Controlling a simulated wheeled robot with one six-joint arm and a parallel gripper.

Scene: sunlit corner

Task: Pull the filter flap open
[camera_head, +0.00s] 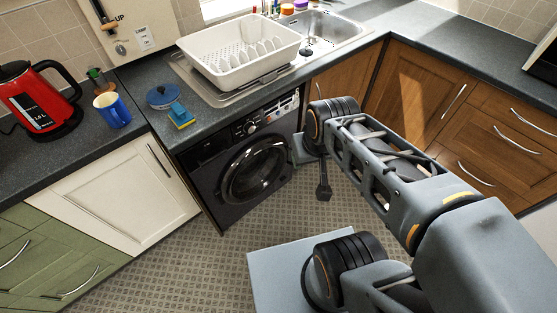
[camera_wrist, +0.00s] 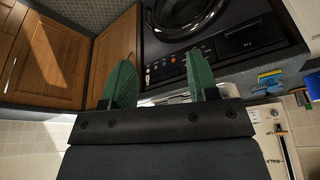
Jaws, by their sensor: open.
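The black washing machine (camera_head: 252,168) stands under the counter in the head view, its round door shut. I cannot make out a filter flap on its dark lower front. In the wrist view the picture is upside down, and the washing machine (camera_wrist: 228,62) fills the upper right, with its door, control panel and detergent drawer showing. My gripper (camera_wrist: 160,82) has two green fingers, apart with nothing between them. They overlap the control panel area in this view; I see no contact. In the head view my arm reaches toward the machine's right side.
Wooden cabinets (camera_head: 420,90) stand right of the machine, and a cream cabinet (camera_head: 118,195) stands left. The counter above holds a dish rack (camera_head: 238,52), a red kettle (camera_head: 40,100) and a blue mug (camera_head: 112,110).

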